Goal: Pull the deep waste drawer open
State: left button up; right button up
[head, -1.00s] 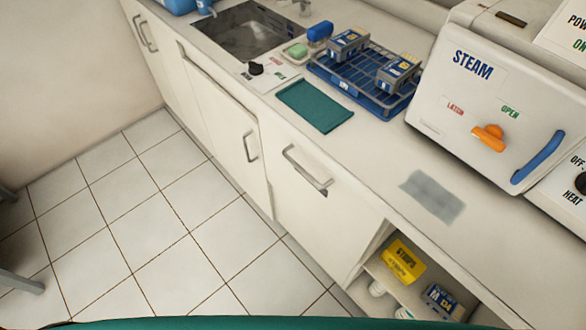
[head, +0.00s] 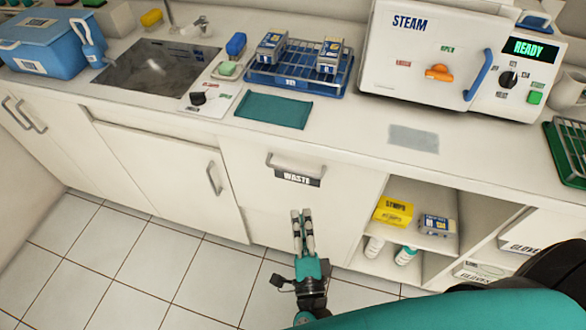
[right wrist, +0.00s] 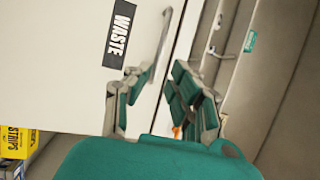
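The waste drawer (head: 250,190) is a cream front under the counter, flush with its neighbours in the head view. Its grey bar handle (head: 272,163) is near the top, above a dark WASTE label (head: 297,180). My right gripper (head: 302,212) points at the drawer front from below the label, apart from the handle. In the right wrist view, its two fingers (right wrist: 162,77) are spread with nothing between them. The handle (right wrist: 164,38) and label (right wrist: 119,34) also show there, beyond the fingertips. My left gripper is not in view.
An open shelf (head: 424,240) with boxes and bottles lies right of the drawer. A cupboard door (head: 160,165) with its own handle is on the left. The counter above holds a teal cloth (head: 273,111), a blue rack (head: 285,83) and a steam unit (head: 415,60). Tiled floor (head: 190,270) is clear at left.

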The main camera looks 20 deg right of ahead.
aim_at(294, 170)
jog(key=p+x, duration=0.1)
jog(key=x, duration=1.2)
jog(key=shift+a+p, duration=0.15)
jog(key=shift+p, duration=0.25)
grip_shut()
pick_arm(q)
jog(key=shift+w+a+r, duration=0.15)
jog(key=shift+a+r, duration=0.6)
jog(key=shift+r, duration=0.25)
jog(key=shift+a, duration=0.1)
